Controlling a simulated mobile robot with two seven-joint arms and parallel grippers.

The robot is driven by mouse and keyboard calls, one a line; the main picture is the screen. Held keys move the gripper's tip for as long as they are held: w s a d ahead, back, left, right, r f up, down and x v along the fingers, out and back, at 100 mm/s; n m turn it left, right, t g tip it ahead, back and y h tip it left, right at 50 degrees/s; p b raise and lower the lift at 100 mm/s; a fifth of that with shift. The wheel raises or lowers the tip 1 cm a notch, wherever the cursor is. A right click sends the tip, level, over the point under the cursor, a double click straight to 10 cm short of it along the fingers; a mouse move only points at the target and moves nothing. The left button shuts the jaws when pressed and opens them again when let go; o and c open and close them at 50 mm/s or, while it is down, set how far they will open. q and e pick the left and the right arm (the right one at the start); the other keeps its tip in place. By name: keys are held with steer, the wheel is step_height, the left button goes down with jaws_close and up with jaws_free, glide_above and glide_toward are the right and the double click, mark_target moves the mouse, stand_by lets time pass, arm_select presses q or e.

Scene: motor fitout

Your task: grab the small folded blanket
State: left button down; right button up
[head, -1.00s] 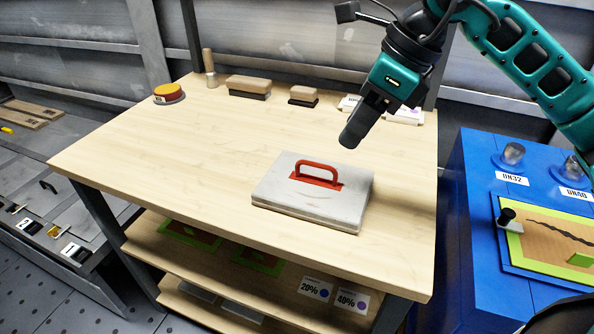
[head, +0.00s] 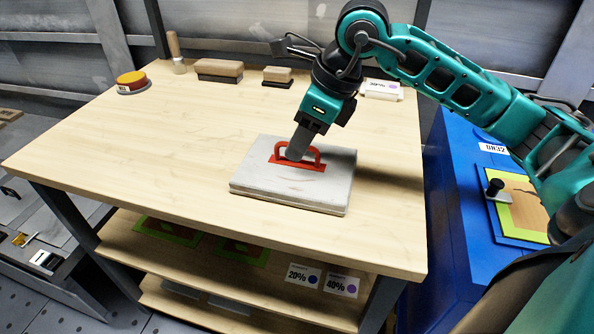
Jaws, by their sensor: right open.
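A flat, pale grey-white slab, the only thing here like a small folded blanket (head: 315,189), lies on the wooden table near its front right. A red handle (head: 312,154) on a red plate stands on its top. My right gripper (head: 294,153) points down at the handle, its fingers at the handle's left part. It is open. I cannot tell whether it touches the handle, and the finger nearest the camera hides part of it. My left gripper is not in view.
The wooden table (head: 150,150) is mostly bare. At its back stand a red-yellow round item (head: 132,80), a wooden-handled tool (head: 175,55), two brush-like blocks (head: 218,69) and white boxes (head: 382,89). A blue cabinet (head: 455,210) stands at the right.

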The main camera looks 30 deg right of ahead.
steer(key=shift+x, duration=1.15)
jaws_close()
steer(key=shift+r, duration=0.1)
stand_by(0.4)
